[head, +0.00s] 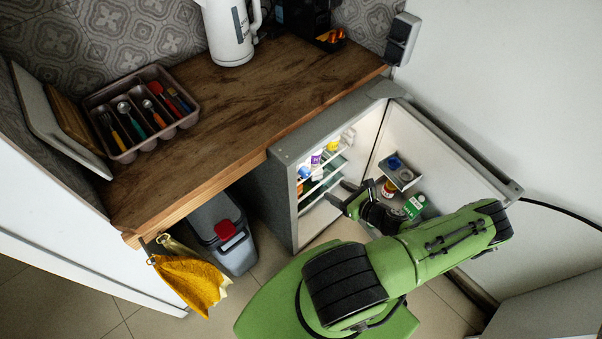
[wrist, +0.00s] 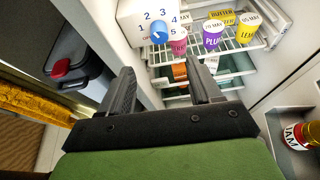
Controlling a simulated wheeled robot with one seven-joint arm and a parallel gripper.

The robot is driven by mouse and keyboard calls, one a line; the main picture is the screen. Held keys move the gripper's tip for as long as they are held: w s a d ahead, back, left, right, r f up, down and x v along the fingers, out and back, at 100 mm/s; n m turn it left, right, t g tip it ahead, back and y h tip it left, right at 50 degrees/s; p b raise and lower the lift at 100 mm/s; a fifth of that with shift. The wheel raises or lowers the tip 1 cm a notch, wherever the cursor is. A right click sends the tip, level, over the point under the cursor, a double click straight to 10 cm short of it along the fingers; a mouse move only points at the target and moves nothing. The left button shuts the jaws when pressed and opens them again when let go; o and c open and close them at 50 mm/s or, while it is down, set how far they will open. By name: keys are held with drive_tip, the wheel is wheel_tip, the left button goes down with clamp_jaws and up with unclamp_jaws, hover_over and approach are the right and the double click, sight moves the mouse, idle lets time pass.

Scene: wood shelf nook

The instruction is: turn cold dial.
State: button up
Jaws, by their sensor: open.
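The cold dial (wrist: 158,34) is a round blue knob on a white box (wrist: 133,24) marked with the numbers 1 to 5, at the upper left inside the fridge. It also shows small and blue in the head view (head: 304,172). Its exact setting is too small to tell. My gripper (wrist: 162,82) is open and empty, with its two dark fingers apart and pointing toward the fridge interior. The dial shows above the gap between the fingertips and is not touched. In the head view my gripper (head: 342,196) is at the open fridge front.
Labelled cups, plum (wrist: 213,36) and lemon (wrist: 245,29), and butter (wrist: 222,16) stand on the wire shelf right of the dial. The open fridge door (head: 440,150) holds a jam jar (wrist: 298,136). A grey bin (head: 240,248) stands left of the fridge.

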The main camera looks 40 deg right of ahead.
sight(309, 174)
drive_tip(key=b+x, duration=0.2)
drive_tip(key=x, duration=1.2)
drive_tip(key=shift+w+a+f, duration=0.15)
drive_tip(key=shift+w+f, duration=0.1)
drive_tip(key=shift+w, duration=0.05)
drive_tip(key=c, duration=1)
drive_tip(key=shift+c, duration=0.2)
drive_tip(key=shift+y+b, duration=0.3)
drive_tip(key=shift+b, duration=0.1)
drive_tip(key=m+y+b, duration=0.1)
drive_tip(key=m+b, duration=0.1)
drive_tip(key=shift+f+m+y, duration=0.15)
drive_tip(key=shift+m+y, duration=0.15)
drive_tip(key=shift+m, duration=0.1)
drive_tip(key=m+b, duration=0.1)
drive_tip(key=m+y+b, duration=0.2)
drive_tip(key=m, duration=0.1)
drive_tip(key=shift+d+t+b, duration=0.3)
drive_tip(key=shift+t+b, duration=0.05)
drive_tip(key=shift+t, duration=0.05)
drive_tip(key=shift+y, duration=0.3)
drive_tip(key=o, duration=1)
